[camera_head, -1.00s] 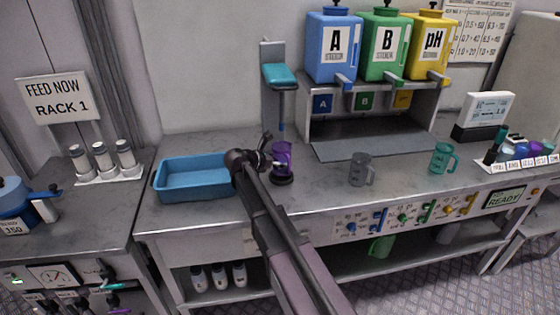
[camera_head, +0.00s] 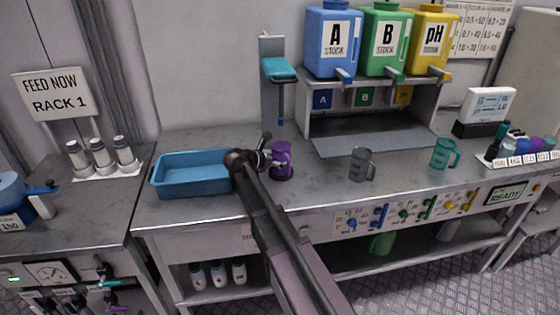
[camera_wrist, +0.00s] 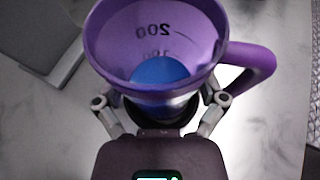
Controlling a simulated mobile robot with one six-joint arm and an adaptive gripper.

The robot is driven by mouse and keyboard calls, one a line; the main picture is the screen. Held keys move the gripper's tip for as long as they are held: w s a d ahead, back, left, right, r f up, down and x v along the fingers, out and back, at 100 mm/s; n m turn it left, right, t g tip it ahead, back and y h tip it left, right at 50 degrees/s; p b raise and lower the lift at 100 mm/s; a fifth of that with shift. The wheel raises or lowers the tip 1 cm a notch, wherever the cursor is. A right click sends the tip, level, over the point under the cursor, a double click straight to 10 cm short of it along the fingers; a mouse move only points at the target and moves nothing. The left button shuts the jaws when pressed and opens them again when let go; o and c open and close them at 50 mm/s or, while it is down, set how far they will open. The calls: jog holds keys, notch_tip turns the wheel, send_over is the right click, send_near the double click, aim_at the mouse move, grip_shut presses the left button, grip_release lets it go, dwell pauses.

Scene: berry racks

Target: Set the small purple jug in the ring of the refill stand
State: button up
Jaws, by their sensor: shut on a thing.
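The small purple jug (camera_head: 281,158) stands upright under the teal dispenser head of the refill stand (camera_head: 278,69). My gripper (camera_head: 268,159) is shut on the jug from the left. In the wrist view the purple jug (camera_wrist: 222,60) shows from above, its handle to the right, a blue patch inside near the bottom and a 200 mark. The fingers of my gripper (camera_wrist: 160,104) press on both sides of it. The dark ring (camera_head: 283,175) shows at the jug's foot; I cannot tell whether the jug is seated or just above it.
A blue tray (camera_head: 157,184) lies left of my gripper. A grey jug (camera_head: 360,165) and a teal jug (camera_head: 442,155) stand to the right. The dispenser shelf with bottles A (camera_head: 333,40), B and pH is behind. The bench between the jugs is clear.

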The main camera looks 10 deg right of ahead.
jog(key=shift+f+b, duration=0.3)
dwell(0.4)
jog(key=o, duration=0.9)
jog(key=shift+o, duration=0.2)
